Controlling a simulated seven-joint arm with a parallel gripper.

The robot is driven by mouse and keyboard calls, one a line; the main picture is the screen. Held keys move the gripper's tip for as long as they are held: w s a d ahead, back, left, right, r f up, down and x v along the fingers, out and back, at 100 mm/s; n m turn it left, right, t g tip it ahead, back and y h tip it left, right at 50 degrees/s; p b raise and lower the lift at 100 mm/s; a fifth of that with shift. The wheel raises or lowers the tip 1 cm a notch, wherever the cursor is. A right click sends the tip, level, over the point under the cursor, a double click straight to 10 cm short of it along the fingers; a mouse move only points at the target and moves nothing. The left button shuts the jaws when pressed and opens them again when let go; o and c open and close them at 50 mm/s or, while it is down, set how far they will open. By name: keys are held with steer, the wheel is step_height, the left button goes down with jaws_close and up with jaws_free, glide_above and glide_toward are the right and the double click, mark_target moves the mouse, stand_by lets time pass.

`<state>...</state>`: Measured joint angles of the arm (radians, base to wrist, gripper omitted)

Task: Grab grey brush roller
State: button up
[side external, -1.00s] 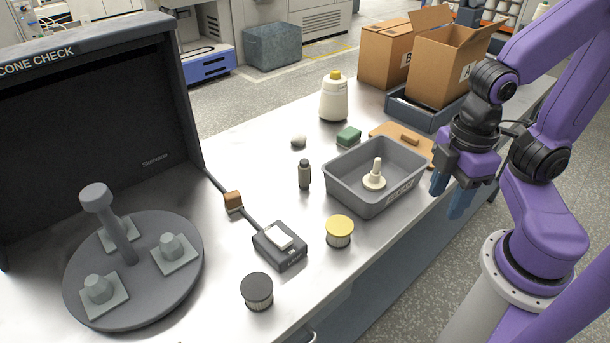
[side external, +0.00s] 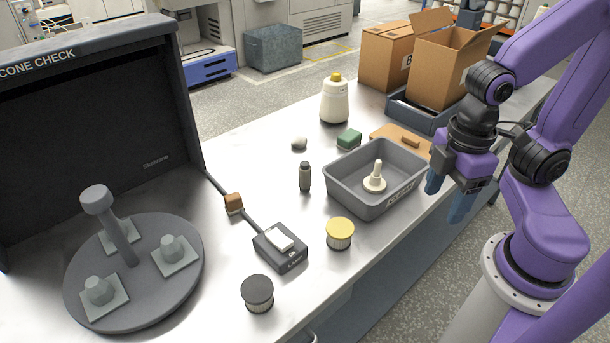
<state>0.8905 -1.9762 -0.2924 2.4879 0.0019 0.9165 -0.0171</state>
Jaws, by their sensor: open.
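A short round roller with a dark grey top and ribbed, bristle-like sides (side external: 257,293) stands upright at the near edge of the table; it best fits the grey brush roller. A similar roller with a yellow top (side external: 340,233) stands further back, to its right. My gripper (side external: 448,198) is open and empty, with blue fingers pointing down. It hangs at the right, beside the grey tray (side external: 352,197) and far from both rollers. Nothing hides the grey-topped roller.
The tray holds a cream spindle-like piece (side external: 375,180). Cardboard boxes (side external: 440,70) stand at back right.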

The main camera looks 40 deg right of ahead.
steer(key=w+a+r, duration=0.1)
steer(key=w+a, duration=0.2)
steer(key=w, duration=0.4)
steer(key=n, duration=0.3)
glide_above(306, 162)
step_height(306, 162, down, 3)
step_height(306, 162, down, 11)
steer(key=shift+f, duration=0.1)
steer(key=shift+s+a+f, duration=0.1)
steer(key=shift+a+f, duration=0.05)
steer(key=shift+f, duration=1.2)
steer(key=shift+a+f, duration=0.1)
steer(key=shift+f, duration=1.2)
steer(key=c, duration=1.1)
